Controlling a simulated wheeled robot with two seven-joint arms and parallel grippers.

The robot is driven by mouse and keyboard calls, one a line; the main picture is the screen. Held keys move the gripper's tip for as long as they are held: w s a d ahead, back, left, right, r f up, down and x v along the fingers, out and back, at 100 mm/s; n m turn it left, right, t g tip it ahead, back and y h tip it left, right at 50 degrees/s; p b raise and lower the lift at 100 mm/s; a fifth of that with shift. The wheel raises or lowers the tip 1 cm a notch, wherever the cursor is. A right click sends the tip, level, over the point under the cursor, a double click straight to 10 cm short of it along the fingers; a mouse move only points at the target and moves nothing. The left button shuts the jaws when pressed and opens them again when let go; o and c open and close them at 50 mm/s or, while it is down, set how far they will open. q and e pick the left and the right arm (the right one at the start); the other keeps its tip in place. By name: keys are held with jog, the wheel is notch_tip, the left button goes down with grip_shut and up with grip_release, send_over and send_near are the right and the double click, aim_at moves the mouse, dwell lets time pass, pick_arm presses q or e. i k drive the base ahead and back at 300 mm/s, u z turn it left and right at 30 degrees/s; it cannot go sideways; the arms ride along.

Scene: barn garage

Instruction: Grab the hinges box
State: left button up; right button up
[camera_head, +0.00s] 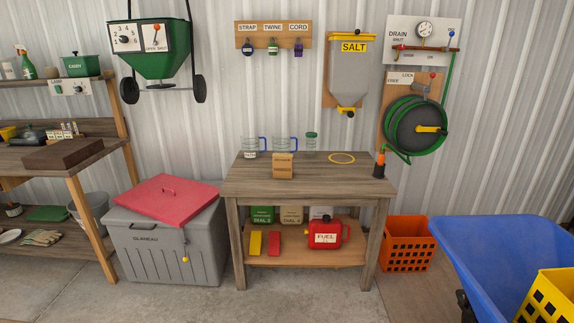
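A small brown cardboard box (283,166) stands upright on the wooden table (350,185), near the middle of its top. It has a printed label too small to read for certain; it is the only small carton on the tabletop and may be the hinges box. Two clear jars with blue handles stand just behind it, the left one (249,147) and the right one (285,145). Neither of my grippers shows in this view.
A green-lidded jar (310,145), a yellow ring (342,158) and a dark orange-tipped object (379,165) share the tabletop. A grey chest (165,245) stands left. An orange crate (407,243) and blue wheelbarrow (500,250) stand right. The floor in front is clear.

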aim_at(282, 163)
jog(key=z, duration=0.55)
jog(key=i, duration=1.85)
jog(key=z, duration=0.15)
